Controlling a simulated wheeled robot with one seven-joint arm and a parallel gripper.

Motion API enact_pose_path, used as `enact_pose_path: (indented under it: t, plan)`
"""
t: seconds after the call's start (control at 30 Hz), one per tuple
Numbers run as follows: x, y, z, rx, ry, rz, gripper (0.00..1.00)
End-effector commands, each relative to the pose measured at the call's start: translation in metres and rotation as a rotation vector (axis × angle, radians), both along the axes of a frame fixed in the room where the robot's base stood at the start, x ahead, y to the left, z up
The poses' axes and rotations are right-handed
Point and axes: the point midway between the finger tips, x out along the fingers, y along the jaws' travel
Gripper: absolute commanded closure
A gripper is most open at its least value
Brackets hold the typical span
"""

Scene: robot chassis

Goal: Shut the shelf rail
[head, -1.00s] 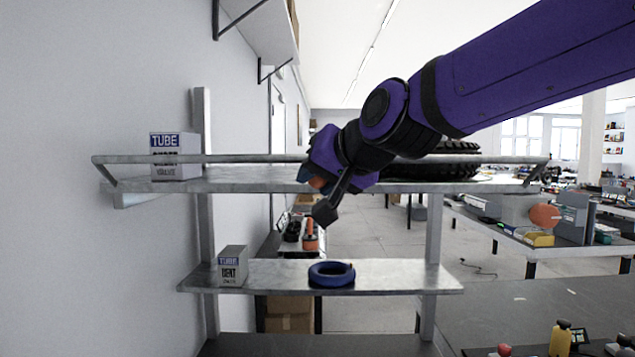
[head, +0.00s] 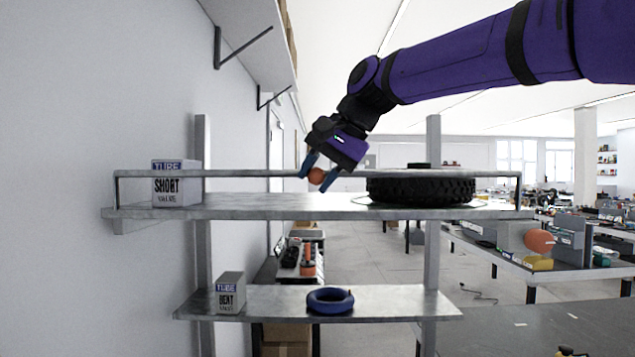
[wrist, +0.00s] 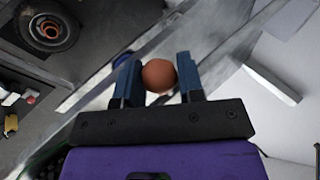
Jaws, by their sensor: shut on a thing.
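The shelf rail (head: 240,174) is a thin metal bar along the front of the upper shelf (head: 260,207). It stands upright, its end posts near vertical. My gripper (head: 318,180) comes from the upper right, pointing down, at the middle of the rail. Its blue fingers are shut on an orange ball (head: 316,176) at the height of the bar. The wrist view shows the ball (wrist: 159,76) between both fingertips. It looks like a knob on the rail, but I cannot tell how it is fixed.
A tube box (head: 177,187) stands on the upper shelf at left, and a black tire (head: 420,190) lies at right, close to my gripper. The lower shelf (head: 270,302) holds another box (head: 230,293) and a blue ring (head: 330,300). A wall is at left.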

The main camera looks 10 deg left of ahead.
Motion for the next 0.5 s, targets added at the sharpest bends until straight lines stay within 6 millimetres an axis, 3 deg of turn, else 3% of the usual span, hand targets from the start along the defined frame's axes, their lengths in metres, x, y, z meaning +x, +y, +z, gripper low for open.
enact_pose_path:
  t: [0.5]
  plan:
    - [0.0097, 0.0025, 0.0041, -0.032, 0.132, 0.0, 1.0]
